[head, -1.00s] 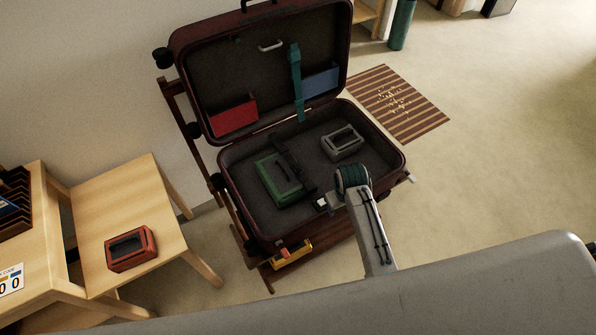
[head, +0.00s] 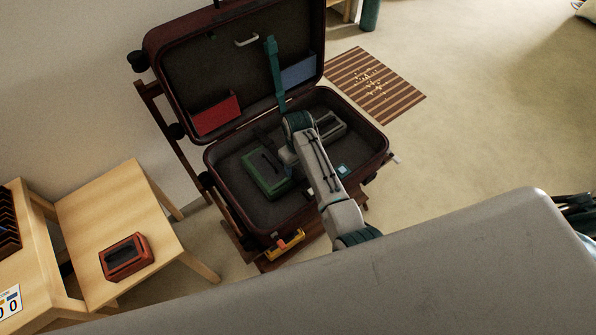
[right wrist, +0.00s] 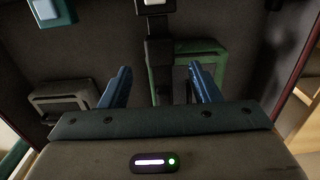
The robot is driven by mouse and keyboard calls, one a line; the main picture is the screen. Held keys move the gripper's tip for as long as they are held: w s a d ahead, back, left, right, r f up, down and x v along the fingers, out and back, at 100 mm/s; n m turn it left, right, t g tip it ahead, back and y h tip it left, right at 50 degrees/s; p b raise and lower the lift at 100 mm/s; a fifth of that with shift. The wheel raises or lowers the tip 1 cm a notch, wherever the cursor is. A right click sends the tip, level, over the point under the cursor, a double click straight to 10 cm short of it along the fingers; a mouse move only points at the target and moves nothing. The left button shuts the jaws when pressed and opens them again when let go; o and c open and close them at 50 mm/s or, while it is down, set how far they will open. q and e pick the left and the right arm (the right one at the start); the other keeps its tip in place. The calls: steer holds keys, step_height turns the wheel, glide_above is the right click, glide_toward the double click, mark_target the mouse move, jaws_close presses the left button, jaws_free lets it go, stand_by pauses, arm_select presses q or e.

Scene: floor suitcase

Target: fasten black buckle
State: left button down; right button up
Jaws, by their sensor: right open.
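The open suitcase (head: 232,203) lies with its lid up at the back. In the right wrist view a black strap with a dark buckle-like part (right wrist: 158,45) runs between a green case and a grey case. A white piece sits at its upper end. Whether the buckle is fastened is unclear. My left gripper is not in view.
The green case (head: 262,176) and grey case (head: 331,124) lie in the suitcase. A small teal-and-white square (head: 343,170) is right of my arm. A teal strap (head: 274,62) hangs on the lid. A red case (head: 126,257) sits on the wooden table at left.

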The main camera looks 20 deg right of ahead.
mark_target(298, 174)
steer(key=shift+f, duration=2.65)
jaws_close()
steer(key=shift+s+d+r+p, duration=0.15)
steer(key=shift+s+p, duration=0.2)
steer(key=shift+p, duration=0.25)
steer(key=shift+s+d+r+p, duration=0.1)
steer(key=shift+s+p, duration=0.25)
steer(key=shift+p, duration=0.2)
steer(key=shift+s+p, duration=0.35)
steer(key=shift+s+d+f, duration=0.1)
steer(key=shift+s+f, duration=0.05)
steer(key=shift+f, duration=0.2)
